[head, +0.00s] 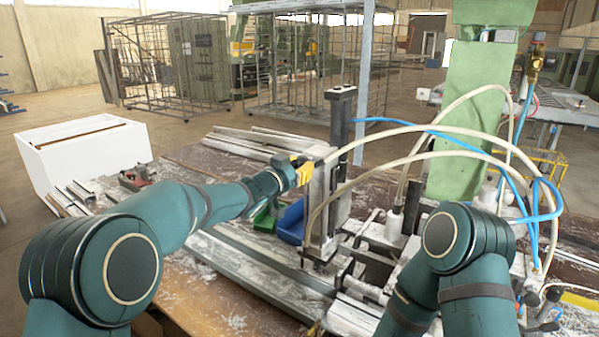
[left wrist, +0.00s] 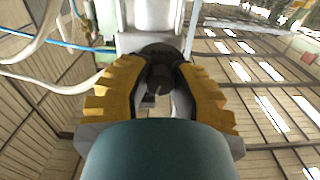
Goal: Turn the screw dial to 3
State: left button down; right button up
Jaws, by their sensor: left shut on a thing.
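The screw dial (left wrist: 158,50) shows in the left wrist view as a dark round knob on the pale clamp body. My left gripper (head: 305,170) reaches the side of the upright clamp (head: 320,200) on the bench. In the left wrist view, the yellow fingers of my left gripper (left wrist: 162,75) lie on both sides of the dial, shut on it. In the head view the dial is hidden by the fingers, and its numbers cannot be read in either view. My right arm is at the lower right; its gripper is out of view.
A blue bin (head: 291,222) and a green bin (head: 266,217) stand below my left forearm. Pale hoses (head: 430,131) and blue hoses (head: 545,217) arch over the clamp's right side. Metal profiles (head: 245,268) lie on the bench. A white box (head: 85,155) stands at left.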

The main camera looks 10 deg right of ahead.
pick_arm(q)
jog(key=m+b, duration=0.2)
jog(key=m, duration=0.2)
jog(key=shift+m, duration=0.3)
jog(key=shift+m+b, duration=1.05)
jog(key=shift+m, duration=0.85)
jog(key=shift+r, duration=0.1)
jog(key=c, duration=0.8)
grip_release()
jog(key=shift+d, duration=0.1)
jog(key=shift+o, duration=0.2)
jog(key=v, duration=1.2)
